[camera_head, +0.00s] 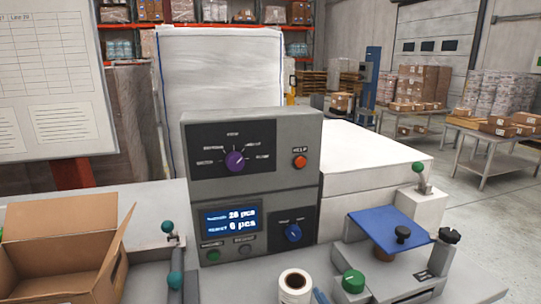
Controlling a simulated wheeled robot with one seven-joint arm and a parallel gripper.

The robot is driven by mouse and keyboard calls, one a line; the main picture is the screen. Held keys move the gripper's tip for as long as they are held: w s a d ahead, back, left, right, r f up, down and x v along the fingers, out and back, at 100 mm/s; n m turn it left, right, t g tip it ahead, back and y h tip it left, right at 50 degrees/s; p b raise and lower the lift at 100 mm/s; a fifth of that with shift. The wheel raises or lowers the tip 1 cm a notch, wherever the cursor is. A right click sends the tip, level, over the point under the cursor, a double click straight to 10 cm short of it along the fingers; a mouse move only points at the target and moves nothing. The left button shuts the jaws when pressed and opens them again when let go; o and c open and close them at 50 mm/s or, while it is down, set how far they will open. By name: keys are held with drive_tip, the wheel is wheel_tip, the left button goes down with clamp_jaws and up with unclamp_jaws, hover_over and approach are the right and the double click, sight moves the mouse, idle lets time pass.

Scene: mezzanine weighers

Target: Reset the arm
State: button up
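My gripper and arm do not show in the head view. A grey control box (250,133) stands upright on the bench in the middle. A green button (213,256) and a dark button (246,250) sit under the display.
An open, empty-looking cardboard box (55,253) is at left. Metal fixtures with teal balls (168,227) stand beside it. A weigher with a blue plate (390,232) and green knob (353,281) is at right. Tables with boxes stand behind.

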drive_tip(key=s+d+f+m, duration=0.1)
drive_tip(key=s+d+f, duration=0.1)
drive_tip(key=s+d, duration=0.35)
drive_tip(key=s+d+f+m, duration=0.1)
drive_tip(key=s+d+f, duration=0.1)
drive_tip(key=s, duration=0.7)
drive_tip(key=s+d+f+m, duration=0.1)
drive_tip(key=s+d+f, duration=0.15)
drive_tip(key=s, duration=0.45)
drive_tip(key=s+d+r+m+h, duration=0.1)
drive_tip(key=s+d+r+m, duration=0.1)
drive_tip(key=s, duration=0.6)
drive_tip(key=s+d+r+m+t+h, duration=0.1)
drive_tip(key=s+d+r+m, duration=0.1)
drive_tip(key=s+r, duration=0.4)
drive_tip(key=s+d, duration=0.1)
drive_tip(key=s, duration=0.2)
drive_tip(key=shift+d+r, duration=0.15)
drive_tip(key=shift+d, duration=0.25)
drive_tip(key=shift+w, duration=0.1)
